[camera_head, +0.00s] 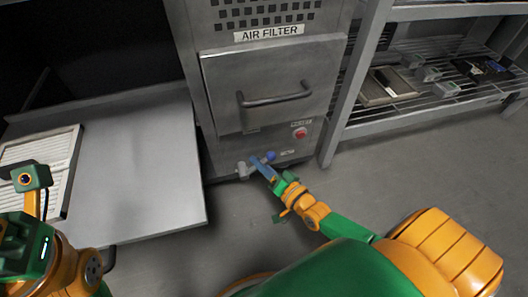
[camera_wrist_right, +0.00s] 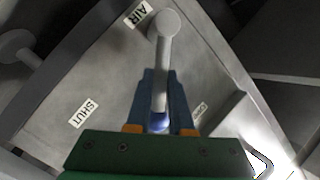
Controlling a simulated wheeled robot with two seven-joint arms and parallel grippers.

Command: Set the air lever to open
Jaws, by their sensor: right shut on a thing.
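In the head view the knob (camera_head: 270,157) shows low on the cabinet front, at the right gripper (camera_head: 261,164). My left arm is at lower left; its fingers do not show.
The AIR FILTER cabinet (camera_head: 225,75) has a door with a dark handle (camera_head: 275,98) and a red button (camera_head: 300,134). A grey table (camera_head: 150,165) with a white filter panel (camera_head: 45,150) stands at left. A metal shelf (camera_head: 425,120) stands at right. Floor between is clear.

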